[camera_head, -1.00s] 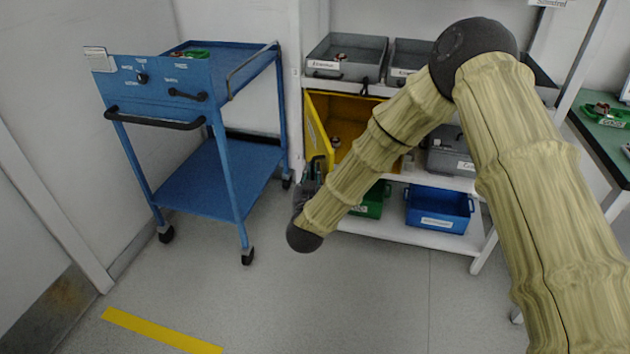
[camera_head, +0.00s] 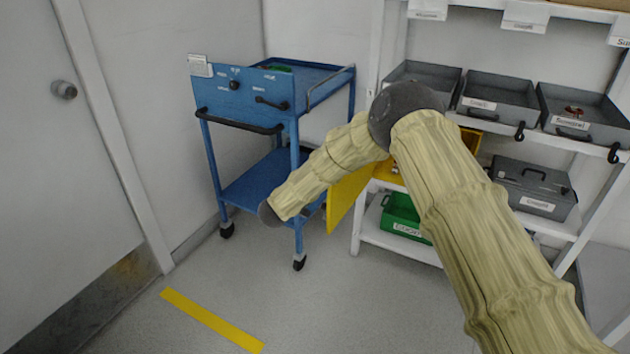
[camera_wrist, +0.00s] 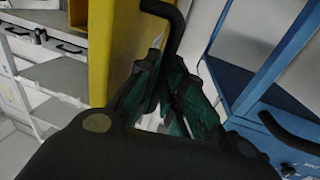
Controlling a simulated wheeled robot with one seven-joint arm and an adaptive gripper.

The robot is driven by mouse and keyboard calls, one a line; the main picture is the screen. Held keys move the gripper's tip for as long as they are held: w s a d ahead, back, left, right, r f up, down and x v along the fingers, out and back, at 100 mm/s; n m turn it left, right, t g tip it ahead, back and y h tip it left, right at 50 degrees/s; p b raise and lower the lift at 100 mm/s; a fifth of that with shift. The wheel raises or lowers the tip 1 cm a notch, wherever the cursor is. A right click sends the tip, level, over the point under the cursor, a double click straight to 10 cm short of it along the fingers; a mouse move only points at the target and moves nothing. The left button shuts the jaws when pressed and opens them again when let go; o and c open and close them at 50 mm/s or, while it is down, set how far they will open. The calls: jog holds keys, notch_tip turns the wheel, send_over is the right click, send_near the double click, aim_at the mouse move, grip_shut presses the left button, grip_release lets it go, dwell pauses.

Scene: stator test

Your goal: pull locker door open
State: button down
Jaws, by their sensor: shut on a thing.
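The yellow locker door (camera_head: 345,196) stands swung outward from the yellow locker (camera_head: 387,171) on the white shelf rack. In the wrist view the door (camera_wrist: 112,50) is a tall yellow panel, with its black bar handle (camera_wrist: 177,25) jutting from it. My gripper (camera_wrist: 160,65) has its dark green fingers closed around the handle's lower part. In the head view my arm hides part of the door and locker, and the fingers cannot be made out clearly.
A blue cart (camera_head: 245,110) stands left of the open door, close behind my arm. Grey bins (camera_head: 500,98) and a green bin (camera_head: 402,215) sit on the rack. The grey floor in front is clear, with a yellow stripe (camera_head: 212,320).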

jog(key=shift+w+r, duration=0.2)
jog(key=shift+w, duration=0.2)
jog(key=c, duration=1.5)
grip_release()
jog(key=shift+s+f, duration=0.1)
jog(key=v, duration=1.2)
jog(key=shift+a, duration=0.35)
